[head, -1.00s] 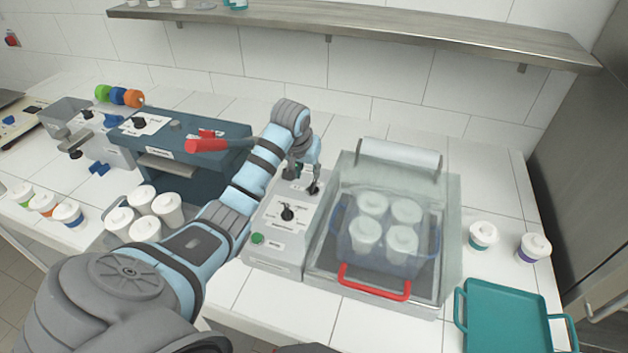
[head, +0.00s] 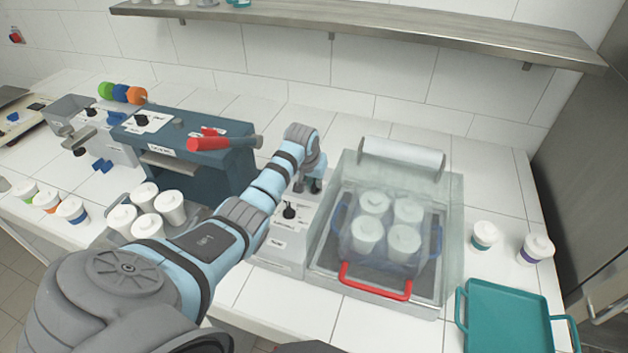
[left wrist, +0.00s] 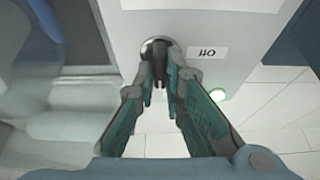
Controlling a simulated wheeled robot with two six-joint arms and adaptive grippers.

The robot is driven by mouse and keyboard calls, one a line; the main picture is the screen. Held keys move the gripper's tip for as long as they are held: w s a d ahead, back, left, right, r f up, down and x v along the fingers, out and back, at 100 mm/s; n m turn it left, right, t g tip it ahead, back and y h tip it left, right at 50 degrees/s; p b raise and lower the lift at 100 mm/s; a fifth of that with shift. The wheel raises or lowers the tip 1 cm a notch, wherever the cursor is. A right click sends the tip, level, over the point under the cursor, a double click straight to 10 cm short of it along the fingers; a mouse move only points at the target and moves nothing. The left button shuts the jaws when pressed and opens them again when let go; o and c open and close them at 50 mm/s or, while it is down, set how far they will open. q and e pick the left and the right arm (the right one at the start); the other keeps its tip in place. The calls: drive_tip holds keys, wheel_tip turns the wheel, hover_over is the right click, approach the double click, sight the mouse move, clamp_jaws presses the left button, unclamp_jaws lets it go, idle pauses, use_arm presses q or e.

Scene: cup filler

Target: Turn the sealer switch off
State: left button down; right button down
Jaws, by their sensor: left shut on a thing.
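The sealer (head: 284,247) is a light grey control box with a black dial (head: 289,211), joined to a bed under a clear lid. My left gripper (head: 312,187) is at the back of the control box and hides the switch in the head view. In the left wrist view the small dark switch (left wrist: 158,50) stands on a round metal base beside a label (left wrist: 208,52) that appears upside down and seems to read "Off". The left gripper's fingertips (left wrist: 160,82) are shut on the switch. My right gripper is not in view.
The clear lid (head: 452,225) with a red handle (head: 375,281) covers several white cups right of the control box. A blue machine with a red lever (head: 207,143) stands left of my arm. A teal tray (head: 508,318) lies at the right. A shelf (head: 380,30) runs above.

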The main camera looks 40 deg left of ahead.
use_arm(q)
drive_tip(key=shift+n+y, duration=0.3)
drive_tip(key=shift+n, duration=0.5)
drive_tip(key=c, duration=1.7)
unclamp_jaws()
drive_tip(key=shift+w, duration=0.15)
drive_tip(key=v, duration=1.2)
drive_tip(key=shift+w, duration=0.2)
